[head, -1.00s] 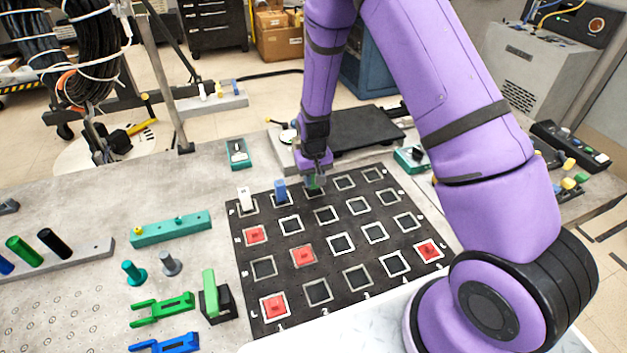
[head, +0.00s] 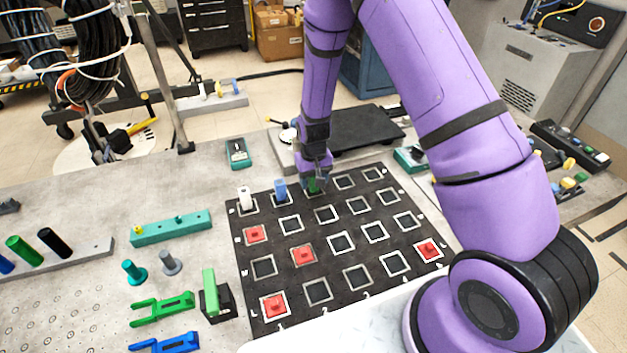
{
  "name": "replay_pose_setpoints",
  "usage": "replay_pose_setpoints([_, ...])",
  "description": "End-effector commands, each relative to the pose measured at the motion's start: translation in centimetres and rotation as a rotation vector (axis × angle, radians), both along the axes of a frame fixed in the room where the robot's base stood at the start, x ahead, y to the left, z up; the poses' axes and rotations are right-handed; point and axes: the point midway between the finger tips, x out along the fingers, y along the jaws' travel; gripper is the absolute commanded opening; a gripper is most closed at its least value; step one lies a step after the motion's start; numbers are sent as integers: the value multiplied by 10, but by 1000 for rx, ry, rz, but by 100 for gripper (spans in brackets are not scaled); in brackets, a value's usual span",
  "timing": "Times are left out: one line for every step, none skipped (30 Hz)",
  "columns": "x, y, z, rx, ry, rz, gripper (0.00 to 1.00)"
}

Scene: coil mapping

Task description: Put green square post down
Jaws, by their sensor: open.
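The green square post (head: 313,186) stands in the far row of the black grid board (head: 284,234), in the third cell from the left. It is small here and partly hidden by my gripper. My gripper (head: 316,178) is open, with its fingers right at the post's top. Whether the fingers touch the post I cannot tell. A blue post (head: 281,190) and a white post (head: 245,197) stand in the same row to its left.
Red pieces (head: 303,254) sit in several cells of the board. A black flat plate (head: 366,134) lies behind it. Left of the board stand a teal bar (head: 170,229), a green upright block (head: 210,292) and small pegs.

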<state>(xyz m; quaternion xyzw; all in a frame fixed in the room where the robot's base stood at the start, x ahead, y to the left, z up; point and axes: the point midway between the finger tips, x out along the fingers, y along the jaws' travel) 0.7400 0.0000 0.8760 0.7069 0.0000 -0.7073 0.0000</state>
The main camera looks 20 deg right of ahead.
Motion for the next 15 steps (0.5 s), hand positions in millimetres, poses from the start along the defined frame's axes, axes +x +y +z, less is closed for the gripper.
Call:
replay_pose_setpoints([1, 0, 6, 0, -4, 1, 55])
replay_pose_setpoints([1, 0, 10, 0, -4, 1, 55])
replay_pose_setpoints([1, 0, 16, 1, -4, 1, 55])
replay_pose_setpoints([1, 1, 21, 1, -4, 1, 55])
replay_pose_setpoints([1, 1, 27, 1, -5, 1, 55])
replay_pose_setpoints([1, 1, 34, 1, -5, 1, 55])
replay_pose_setpoints([1, 1, 41, 1, -5, 1, 55])
replay_pose_setpoints([1, 1, 46, 1, -5, 1, 55])
replay_pose_setpoints([1, 0, 54, 1, -5, 0, 55])
replay_pose_setpoints([1, 0, 60, 1, -4, 0, 55])
replay_pose_setpoints([1, 0, 66, 1, -5, -1, 55])
replay_pose_setpoints([1, 0, 73, 1, -4, 0, 55])
replay_pose_setpoints([1, 0, 78, 0, -4, 0, 55])
replay_pose_setpoints([1, 0, 84, 1, -5, 0, 55])
replay_pose_setpoints([0, 0, 90, 0, -3, 0, 55])
